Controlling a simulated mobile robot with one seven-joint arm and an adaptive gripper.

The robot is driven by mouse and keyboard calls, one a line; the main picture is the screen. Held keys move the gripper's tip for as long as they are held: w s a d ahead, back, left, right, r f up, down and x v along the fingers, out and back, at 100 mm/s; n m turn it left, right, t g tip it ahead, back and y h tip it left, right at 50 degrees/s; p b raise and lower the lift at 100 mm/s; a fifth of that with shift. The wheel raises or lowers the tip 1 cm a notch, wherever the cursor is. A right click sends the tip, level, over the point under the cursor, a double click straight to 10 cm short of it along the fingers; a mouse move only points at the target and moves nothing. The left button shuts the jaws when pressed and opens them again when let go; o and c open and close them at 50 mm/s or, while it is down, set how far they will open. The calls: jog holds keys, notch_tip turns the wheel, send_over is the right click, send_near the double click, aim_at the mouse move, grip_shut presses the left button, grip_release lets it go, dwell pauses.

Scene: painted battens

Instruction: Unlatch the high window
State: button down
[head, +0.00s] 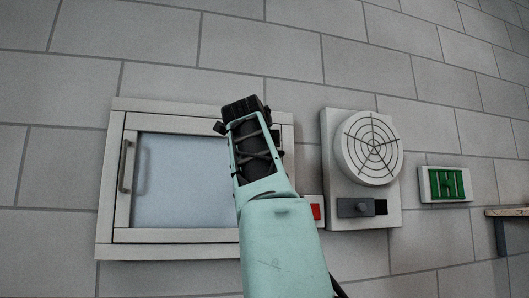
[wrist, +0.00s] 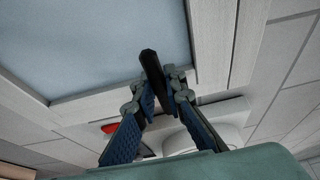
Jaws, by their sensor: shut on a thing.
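The high window (head: 185,180) is on the grey block wall, with a pale frame and a bluish pane. A grey bar handle (head: 125,166) stands upright on its left side. My arm hides part of its right side in the head view. In the wrist view, the pane (wrist: 120,40) and frame (wrist: 95,103) fill the upper left. My gripper (wrist: 164,82) is shut on a dark latch lever (wrist: 150,64) at the frame's edge. The lever's end sticks out past the fingertips. Its base is hidden by the fingers. The sash looks flush with its frame.
A round fan grille (head: 371,147) on a white panel is right of the window, with a grey slide knob (head: 355,208) below it. A green vent (head: 446,185) and a small shelf (head: 507,213) are farther right.

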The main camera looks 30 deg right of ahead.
jog(key=c, duration=2)
grip_release()
jog(key=shift+a, duration=0.1)
jog(key=shift+o, duration=0.2)
jog(key=v, duration=0.7)
jog(key=shift+s, duration=0.2)
jog(key=shift+a, duration=0.15)
